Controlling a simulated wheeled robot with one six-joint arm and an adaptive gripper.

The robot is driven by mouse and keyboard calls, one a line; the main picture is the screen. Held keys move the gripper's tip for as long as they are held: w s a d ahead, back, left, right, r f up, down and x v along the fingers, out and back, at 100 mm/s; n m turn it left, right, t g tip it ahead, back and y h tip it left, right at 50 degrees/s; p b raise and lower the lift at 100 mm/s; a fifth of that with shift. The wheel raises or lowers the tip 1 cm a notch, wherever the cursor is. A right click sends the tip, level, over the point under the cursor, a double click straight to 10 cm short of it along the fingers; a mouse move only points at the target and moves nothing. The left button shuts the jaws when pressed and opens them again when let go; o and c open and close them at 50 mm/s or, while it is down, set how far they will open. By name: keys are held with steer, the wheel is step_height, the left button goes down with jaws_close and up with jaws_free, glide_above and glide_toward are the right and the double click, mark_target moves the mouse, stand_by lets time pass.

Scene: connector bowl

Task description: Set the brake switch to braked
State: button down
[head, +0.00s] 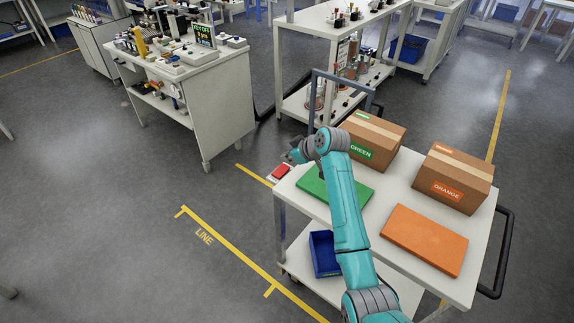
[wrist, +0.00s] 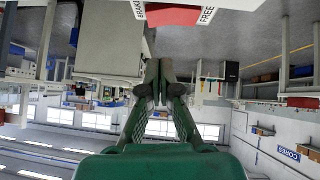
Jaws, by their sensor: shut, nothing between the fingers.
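The brake switch is a red piece (head: 281,171) on a pale plate at the left corner of the cart (head: 320,210). In the wrist view, which looks upside down, its red part (wrist: 185,15) shows at the top edge. A white label starting "BRAKE" (wrist: 139,8) lies to its left and a "FREE" label (wrist: 207,15) to its right. Most of the switch is cut off, so I cannot tell its setting. My gripper (wrist: 166,68) is shut and empty, with its fingertips apart from the red part in the picture. In the head view my gripper (head: 292,157) is just above the switch.
The cart top holds a green mat (head: 315,188), an orange mat (head: 425,240), a GREEN box (head: 378,135) and an ORANGE box (head: 460,172). A blue bin (head: 324,254) sits on the lower shelf. A workbench (head: 215,95) stands at the back left. Floor left of the cart is clear.

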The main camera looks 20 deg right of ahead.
mark_target(278, 168)
steer(key=shift+w+f, duration=0.2)
steer(key=shift+f, duration=0.6)
steer(key=shift+w+f, duration=0.15)
steer(key=shift+f, duration=0.65)
steer(key=shift+w+f, duration=0.2)
steer(key=shift+f, duration=0.6)
steer(key=shift+f, duration=0.25)
steer(key=shift+s+a+r, duration=0.25)
steer(key=shift+s+a, duration=0.2)
steer(key=shift+a, duration=0.1)
